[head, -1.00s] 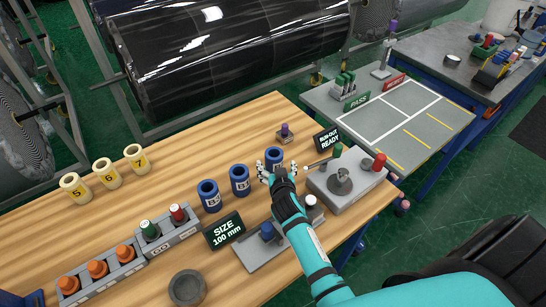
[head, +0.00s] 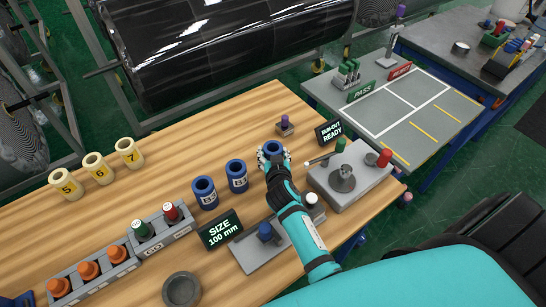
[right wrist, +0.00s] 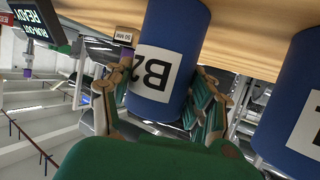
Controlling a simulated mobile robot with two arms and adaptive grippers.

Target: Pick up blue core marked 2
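The blue core marked B2 (right wrist: 158,70) stands in the right wrist view with its label upside down. In the head view its dark blue rim (head: 274,148) shows at the right end of the blue row. My right gripper (head: 273,160) is at this core, with fingers on both sides of it; in the right wrist view the fingers (right wrist: 160,108) look spread around it, and I cannot tell whether they touch it. The core still stands on the table. My left gripper is not in view.
Two more blue cores stand to the left, the nearer neighbour (head: 237,176) and another (head: 204,193). A grey fixture (head: 348,185) is close on the right. A size sign (head: 221,230) and orange plugs are in front. Yellow cores (head: 96,168) stand at left; the table between is clear.

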